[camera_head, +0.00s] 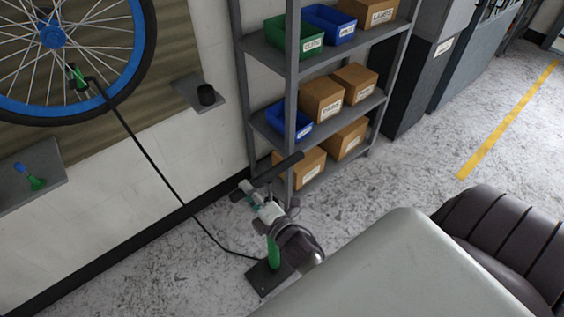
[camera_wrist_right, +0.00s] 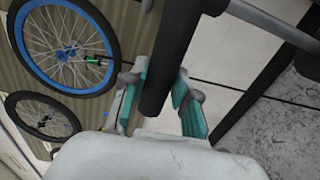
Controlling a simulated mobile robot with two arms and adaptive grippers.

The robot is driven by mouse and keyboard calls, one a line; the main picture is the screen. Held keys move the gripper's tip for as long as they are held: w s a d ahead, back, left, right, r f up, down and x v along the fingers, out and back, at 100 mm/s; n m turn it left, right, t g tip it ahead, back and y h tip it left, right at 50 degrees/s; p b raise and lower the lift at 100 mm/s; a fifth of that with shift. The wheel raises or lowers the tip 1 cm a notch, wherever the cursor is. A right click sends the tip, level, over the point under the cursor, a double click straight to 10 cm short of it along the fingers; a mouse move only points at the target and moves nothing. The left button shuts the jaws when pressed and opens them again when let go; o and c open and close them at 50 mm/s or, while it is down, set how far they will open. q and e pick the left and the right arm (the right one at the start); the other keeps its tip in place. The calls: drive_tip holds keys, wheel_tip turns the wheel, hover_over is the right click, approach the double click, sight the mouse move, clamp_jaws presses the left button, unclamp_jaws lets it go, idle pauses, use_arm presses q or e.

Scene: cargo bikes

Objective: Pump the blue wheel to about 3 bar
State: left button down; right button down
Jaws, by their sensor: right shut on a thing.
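The blue wheel (camera_head: 136,45), with a blue rim and hub and a black tyre, hangs at the wall at the upper left. It also shows in the wrist view (camera_wrist_right: 42,65). A green hose head (camera_head: 77,78) sits at its lower spokes near the rim. The black hose (camera_head: 150,158) runs down to the floor pump, which has a green barrel (camera_head: 273,254) and a dark foot plate (camera_head: 262,281). My right gripper (camera_head: 258,205) is shut on the pump's black handle (camera_head: 280,170), which lies between its teal pads in the wrist view (camera_wrist_right: 165,75). No gauge reading is visible.
A grey shelf rack (camera_head: 293,70) with bins and cardboard boxes stands just behind the pump. A small wall shelf holds a black cup (camera_head: 206,95); another holds a green and blue item (camera_head: 33,179). Another wheel (camera_wrist_right: 40,117) shows in the wrist view. Floor left of the pump is clear.

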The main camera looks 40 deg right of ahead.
wheel_tip(320, 180, down, 11)
drive_tip(key=b, duration=0.8)
drive_tip(key=c, duration=1.2)
unclamp_jaws()
drive_tip(key=shift+r, duration=0.4)
drive_tip(key=shift+o, duration=1.6)
drive_tip(key=shift+r+p, duration=0.1)
drive_tip(key=shift+p, duration=0.2)
drive_tip(key=shift+r, duration=0.1)
drive_tip(key=shift+d, duration=0.1)
drive_tip(key=shift+s+d, duration=0.1)
drive_tip(key=shift+d, duration=0.15)
